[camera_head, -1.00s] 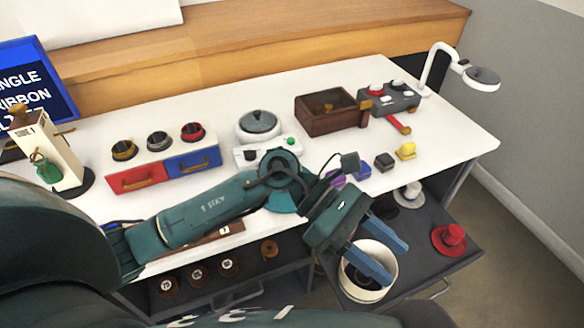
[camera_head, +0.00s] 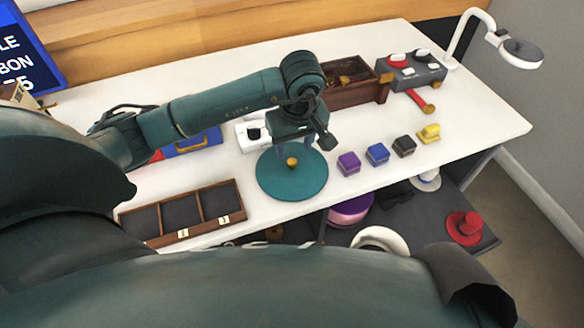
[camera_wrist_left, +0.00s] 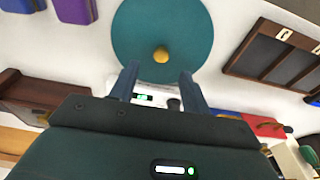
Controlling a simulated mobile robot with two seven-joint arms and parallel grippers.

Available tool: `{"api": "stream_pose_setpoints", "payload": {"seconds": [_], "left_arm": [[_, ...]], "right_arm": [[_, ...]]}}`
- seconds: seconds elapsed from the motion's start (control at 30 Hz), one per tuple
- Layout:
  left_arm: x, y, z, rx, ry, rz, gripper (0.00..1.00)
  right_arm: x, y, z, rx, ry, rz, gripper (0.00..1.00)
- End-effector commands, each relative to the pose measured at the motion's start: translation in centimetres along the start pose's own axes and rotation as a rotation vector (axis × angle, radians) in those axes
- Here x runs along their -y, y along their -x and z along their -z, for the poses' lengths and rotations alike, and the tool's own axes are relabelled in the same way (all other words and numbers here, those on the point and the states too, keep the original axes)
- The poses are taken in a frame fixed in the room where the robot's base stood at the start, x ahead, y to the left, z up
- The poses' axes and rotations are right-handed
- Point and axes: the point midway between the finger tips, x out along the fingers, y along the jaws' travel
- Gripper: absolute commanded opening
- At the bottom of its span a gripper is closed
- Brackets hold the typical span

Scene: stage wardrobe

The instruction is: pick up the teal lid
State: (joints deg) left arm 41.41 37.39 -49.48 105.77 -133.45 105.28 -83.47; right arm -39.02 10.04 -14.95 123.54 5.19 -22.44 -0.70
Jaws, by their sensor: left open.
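The teal lid (camera_head: 292,188) is a flat round disc with a gold knob (camera_head: 292,162) at its centre. It lies on the white table near the front edge, and my arm hides part of its far side. My left gripper (camera_head: 299,148) is over the lid's far half, pointing down, open and empty. In the left wrist view, the lid (camera_wrist_left: 190,28) and knob (camera_wrist_left: 161,54) show just beyond the fingertips of the gripper (camera_wrist_left: 158,78). The knob lines up with the gap between the fingers, and neither finger visibly touches it. My right gripper is not in view.
Purple (camera_head: 349,163), blue (camera_head: 377,154), black (camera_head: 404,146) and yellow (camera_head: 429,132) small boxes stand right of the lid. A three-section wooden case (camera_head: 182,234) lies left. A brown wooden box (camera_head: 346,98) is behind. An open drawer (camera_head: 405,218) holds hats below the table's front.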

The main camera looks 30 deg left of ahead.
Motion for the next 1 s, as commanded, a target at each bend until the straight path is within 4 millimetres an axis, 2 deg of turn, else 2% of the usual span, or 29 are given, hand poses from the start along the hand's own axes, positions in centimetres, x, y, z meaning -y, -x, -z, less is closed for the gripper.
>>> {"api": "stream_pose_setpoints", "payload": {"seconds": [0.17, 0.43, 0.73, 1.0], "left_arm": [[0.1, -1.2, -0.1, 0.003, 0.002, 0.0, 0.47], [0.3, -5.1, -0.2, 0.004, 0.002, 0.0, 0.47], [0.2, -5.7, -0.1, 0.0, 0.001, -0.002, 0.47], [0.2, -5.7, -0.2, 0.001, 0.001, -0.002, 0.26]], "right_arm": [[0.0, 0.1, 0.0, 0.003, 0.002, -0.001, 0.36], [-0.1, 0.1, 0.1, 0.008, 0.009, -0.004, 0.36], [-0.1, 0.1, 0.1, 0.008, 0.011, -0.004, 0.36], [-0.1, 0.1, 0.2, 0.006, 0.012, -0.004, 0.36]]}}
